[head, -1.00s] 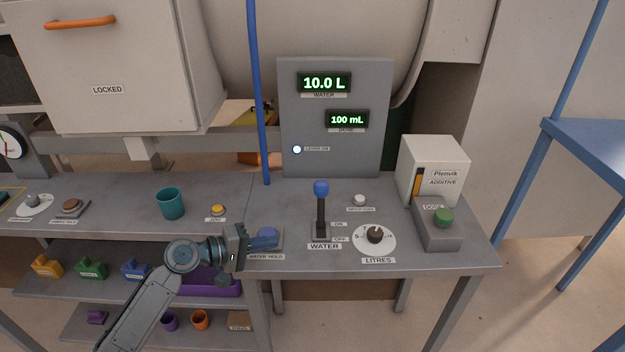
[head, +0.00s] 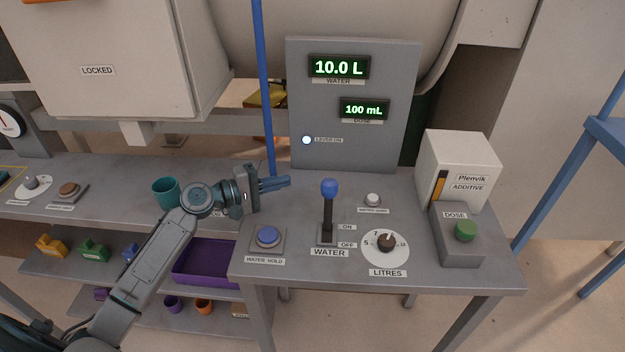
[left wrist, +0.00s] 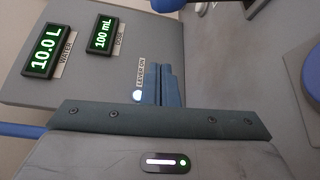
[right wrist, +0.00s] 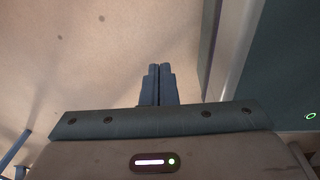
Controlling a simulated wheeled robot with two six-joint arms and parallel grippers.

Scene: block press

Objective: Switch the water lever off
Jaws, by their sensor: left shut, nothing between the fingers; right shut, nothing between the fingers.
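The water lever (head: 328,208) has a blue ball knob on a black stem. It stands upright on its base on the table, beside the ON and OFF labels. The LEVER ON lamp (head: 306,140) on the grey panel is lit. My left gripper (head: 288,182) is shut and empty, to the left of the knob and apart from it, at about its height. In the left wrist view the shut left fingers (left wrist: 168,86) point toward the panel. My right gripper (right wrist: 158,68) is shut and empty in the right wrist view, away from the lever.
The WATER HOLD button (head: 268,236) is left of the lever. The LITRES dial (head: 386,243) and the DOSE box (head: 458,245) are right of it. A blue pole (head: 265,90) rises behind my left gripper. A teal cup (head: 166,192) stands further left.

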